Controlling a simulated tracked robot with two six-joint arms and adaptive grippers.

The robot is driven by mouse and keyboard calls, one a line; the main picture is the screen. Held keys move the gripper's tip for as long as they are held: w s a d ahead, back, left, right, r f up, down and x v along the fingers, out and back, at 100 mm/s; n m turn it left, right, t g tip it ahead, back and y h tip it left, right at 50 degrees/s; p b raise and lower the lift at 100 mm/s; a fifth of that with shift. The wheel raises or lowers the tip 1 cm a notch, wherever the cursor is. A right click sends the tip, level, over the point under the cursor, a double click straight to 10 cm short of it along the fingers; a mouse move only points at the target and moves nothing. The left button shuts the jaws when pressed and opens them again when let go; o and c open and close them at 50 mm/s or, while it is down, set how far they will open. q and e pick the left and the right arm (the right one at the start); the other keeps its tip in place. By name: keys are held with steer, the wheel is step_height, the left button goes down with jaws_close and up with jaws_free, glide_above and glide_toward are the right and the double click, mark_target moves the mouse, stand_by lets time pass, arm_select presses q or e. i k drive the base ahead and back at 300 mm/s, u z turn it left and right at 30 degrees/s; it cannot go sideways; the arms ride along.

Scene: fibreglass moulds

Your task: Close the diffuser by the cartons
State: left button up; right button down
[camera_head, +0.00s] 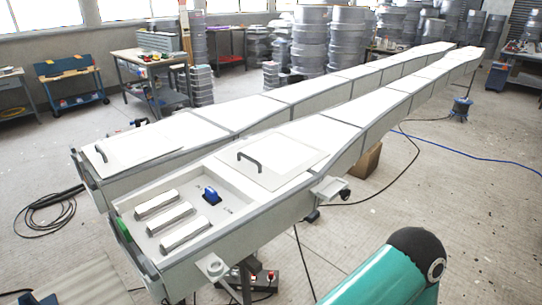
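Two long white box-shaped bodies, which may be the diffusers, lie side by side and run from the lower left to the upper right. The nearer body (265,228) has an open compartment at its near end, holding three pale bars (178,228) and a blue object (211,195). Its flat white panel (285,160) with a dark handle (249,161) lies just behind the opening. On the farther body (215,118), a similar panel (135,146) with a handle covers the near end. A brown carton (366,161) is on the floor beside the nearer body. Neither gripper shows.
A teal arm link of mine fills the lower right. Black cables and a blue hose (490,160) lie on the floor. A workbench (150,60) and blue cart (70,80) stand at the left. Stacked grey drums (310,45) stand behind. The right floor is mostly clear.

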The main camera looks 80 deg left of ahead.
mark_target(272, 158)
steer(key=i, duration=3.55)
steer(key=u, duration=2.45)
steer(key=i, duration=0.2)
steer(key=u, duration=2.45)
steer(key=i, duration=0.55)
steer(key=u, duration=0.5)
